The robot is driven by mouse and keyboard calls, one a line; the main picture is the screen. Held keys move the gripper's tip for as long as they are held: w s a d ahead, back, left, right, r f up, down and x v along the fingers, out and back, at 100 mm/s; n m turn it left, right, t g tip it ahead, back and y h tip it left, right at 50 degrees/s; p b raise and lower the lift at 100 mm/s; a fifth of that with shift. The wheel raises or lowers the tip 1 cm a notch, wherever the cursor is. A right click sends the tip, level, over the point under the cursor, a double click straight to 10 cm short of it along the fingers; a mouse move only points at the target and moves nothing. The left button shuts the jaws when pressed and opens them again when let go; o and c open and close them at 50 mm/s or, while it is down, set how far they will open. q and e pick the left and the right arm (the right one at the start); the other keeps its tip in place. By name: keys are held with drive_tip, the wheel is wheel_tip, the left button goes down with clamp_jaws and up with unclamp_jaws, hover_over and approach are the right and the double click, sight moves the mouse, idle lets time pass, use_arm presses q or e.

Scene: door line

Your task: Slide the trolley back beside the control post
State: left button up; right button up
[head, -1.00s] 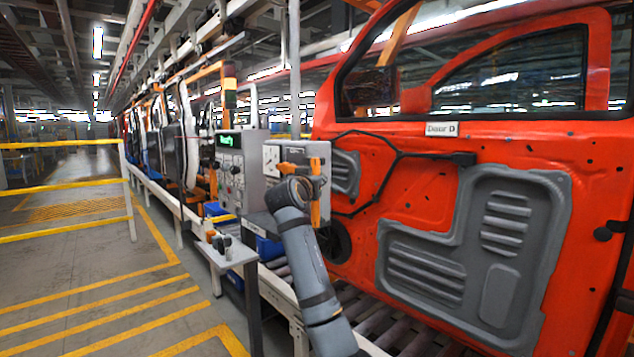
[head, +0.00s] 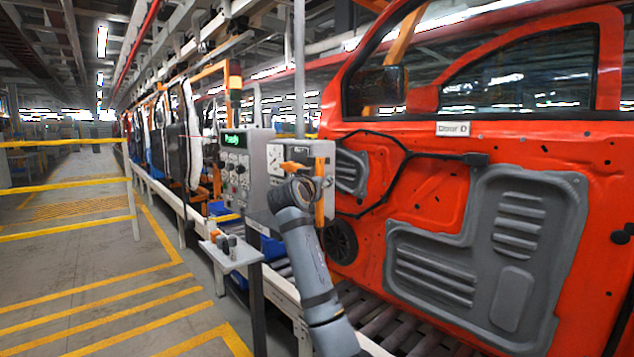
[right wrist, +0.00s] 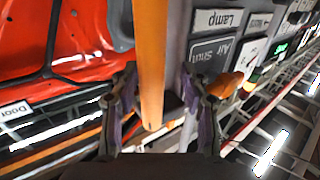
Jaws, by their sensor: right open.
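A grey box (head: 277,158) with a vertical orange bar (head: 319,200) on its front stands between the control post and the red door. I cannot tell whether this box is the trolley. The control post (head: 236,175) with a lit green display is just left of the box. My right gripper (right wrist: 158,98) is open, with the orange bar (right wrist: 149,50) between its fingers; contact is not clear. In the head view my forearm hides part of the box. Labels such as "Lamp" (right wrist: 218,18) show close beside the bar. My left gripper is not in view.
A red door (head: 400,195) labelled "Door D" fills the right side above rollers (head: 375,322). A small stand (head: 232,262) with small objects is in front of the post. Yellow rails (head: 65,186) and striped floor lie left; the walkway there is clear.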

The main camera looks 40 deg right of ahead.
drive_tip(key=v, duration=1.2)
